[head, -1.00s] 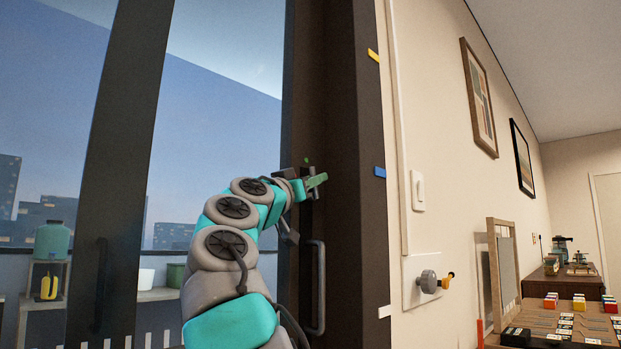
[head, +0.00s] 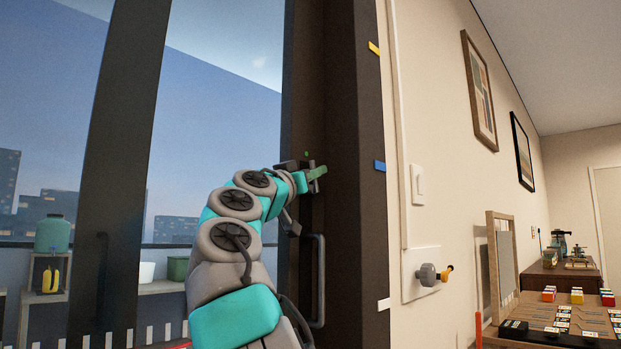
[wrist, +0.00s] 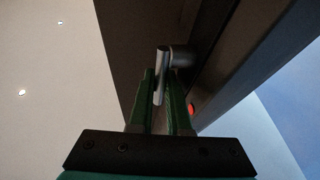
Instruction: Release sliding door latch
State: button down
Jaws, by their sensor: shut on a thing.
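The latch shows in the wrist view as a short silver lever (wrist: 160,78) on a round dark pivot (wrist: 182,55), mounted on the dark door frame. My gripper (wrist: 161,88) has its two green fingers on either side of the lever and is shut on it. In the head view my gripper (head: 314,173) is at the dark sliding door's edge (head: 335,90), above the vertical grey door handle (head: 320,280). The latch itself is mostly hidden there behind my fingers. A small green dot (head: 306,154) shows just above; a red dot (wrist: 190,110) shows beside my right finger in the wrist view.
Right of the frame is a wall with a light switch (head: 417,186) and a plate with a grey knob (head: 427,275). Blue tape (head: 379,166) and yellow tape (head: 374,48) mark the frame. A table (head: 560,318) with small boxes stands at lower right.

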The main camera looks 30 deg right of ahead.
jog(key=shift+r+y+p, duration=0.3)
jog(key=shift+r+p, duration=0.05)
jog(key=shift+p, duration=0.45)
jog(key=shift+w+d+r+g+p, duration=0.1)
jog(key=shift+g+p, duration=0.2)
jog(key=shift+p, duration=0.4)
jog(key=shift+d+f+m+g+y+p, duration=0.25)
jog(key=shift+m+g+y+p, duration=0.2)
jog(key=shift+y+p, duration=0.45)
jog(key=shift+f, duration=0.1)
jog(key=c, duration=1.2)
grip_release()
jog(key=shift+w, duration=0.1)
jog(key=shift+o, duration=0.2)
